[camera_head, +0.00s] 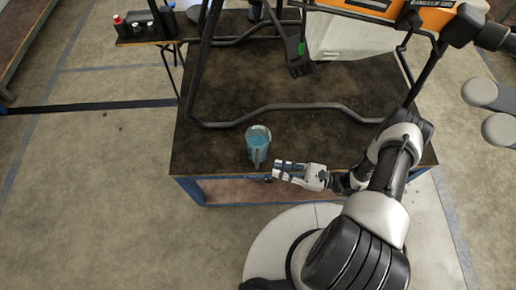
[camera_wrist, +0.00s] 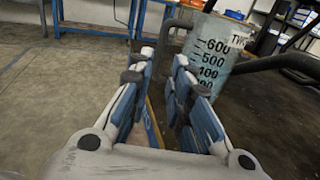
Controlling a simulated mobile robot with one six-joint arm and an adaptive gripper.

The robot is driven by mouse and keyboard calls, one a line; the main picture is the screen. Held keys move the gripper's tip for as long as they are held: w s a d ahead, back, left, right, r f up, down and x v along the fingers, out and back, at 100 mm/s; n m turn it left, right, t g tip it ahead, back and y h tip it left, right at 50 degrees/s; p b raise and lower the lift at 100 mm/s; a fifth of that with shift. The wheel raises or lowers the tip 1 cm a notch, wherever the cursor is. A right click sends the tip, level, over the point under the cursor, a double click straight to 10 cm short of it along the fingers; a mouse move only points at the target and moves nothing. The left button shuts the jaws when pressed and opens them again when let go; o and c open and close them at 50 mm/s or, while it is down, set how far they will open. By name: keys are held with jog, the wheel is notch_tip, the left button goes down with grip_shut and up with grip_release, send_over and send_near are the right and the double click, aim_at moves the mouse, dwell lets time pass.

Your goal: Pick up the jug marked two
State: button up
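A clear measuring jug with bluish contents (camera_head: 259,138) stands upright near the front edge of the dark table top. In the wrist view the jug (camera_wrist: 212,48) shows large dark scale numbers and letters starting "TW" at its right edge; the rest of the word is hidden. A grey curved piece on its left looks like its handle. My gripper (camera_head: 277,172) is just in front and to the right of the jug, low by the table edge. In the wrist view my gripper (camera_wrist: 163,70) has its fingers apart with nothing between them. The jug is beyond the right finger.
The table (camera_head: 215,150) carries a drone with dark tube legs (camera_head: 285,108) behind the jug and a white tank (camera_head: 345,38). A small side stand (camera_head: 150,40) with bottles is at the back left.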

aim_at(257, 164)
jog(key=b+x, duration=0.1)
jog(key=x, duration=0.8)
jog(key=shift+r, duration=0.1)
jog(key=shift+c, duration=0.2)
jog(key=shift+s, duration=0.1)
grip_shut()
